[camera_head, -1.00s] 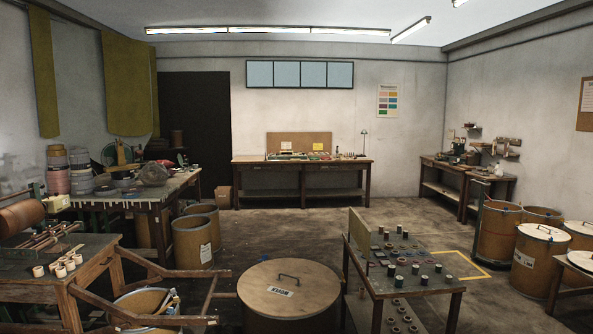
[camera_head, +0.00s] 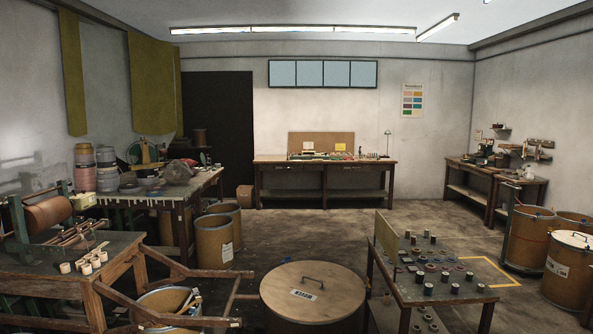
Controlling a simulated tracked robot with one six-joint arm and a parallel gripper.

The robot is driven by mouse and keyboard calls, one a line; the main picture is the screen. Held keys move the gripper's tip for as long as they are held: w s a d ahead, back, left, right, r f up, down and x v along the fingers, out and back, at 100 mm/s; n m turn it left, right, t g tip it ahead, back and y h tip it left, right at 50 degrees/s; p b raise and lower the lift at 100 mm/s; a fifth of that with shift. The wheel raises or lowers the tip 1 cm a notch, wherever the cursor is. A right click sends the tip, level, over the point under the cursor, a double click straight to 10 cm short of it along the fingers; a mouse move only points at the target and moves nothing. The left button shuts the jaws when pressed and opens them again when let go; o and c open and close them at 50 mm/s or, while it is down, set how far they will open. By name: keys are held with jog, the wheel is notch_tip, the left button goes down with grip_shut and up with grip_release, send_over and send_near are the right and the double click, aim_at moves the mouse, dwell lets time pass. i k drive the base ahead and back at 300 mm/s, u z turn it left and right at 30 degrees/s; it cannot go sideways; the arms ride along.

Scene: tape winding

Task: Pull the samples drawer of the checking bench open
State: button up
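A long wooden bench (camera_head: 325,163) stands against the far wall and looks like the checking bench. Two drawer fronts (camera_head: 356,169) seem to show under its top, both apparently flush and shut. Which one is the samples drawer cannot be told from here. A cork board (camera_head: 320,145), a lamp (camera_head: 388,142) and small coloured items stand on the bench top. My gripper is not in view.
A lidded drum (camera_head: 312,292) and a low table of spools (camera_head: 440,288) stand close in front. A winding table with wooden arms (camera_head: 75,262) fills the near left. Open drums (camera_head: 214,241) stand at mid left. Bare floor (camera_head: 320,232) lies before the far bench.

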aim_at(277, 167)
jog(key=z, duration=1.65)
jog(key=i, duration=3.65)
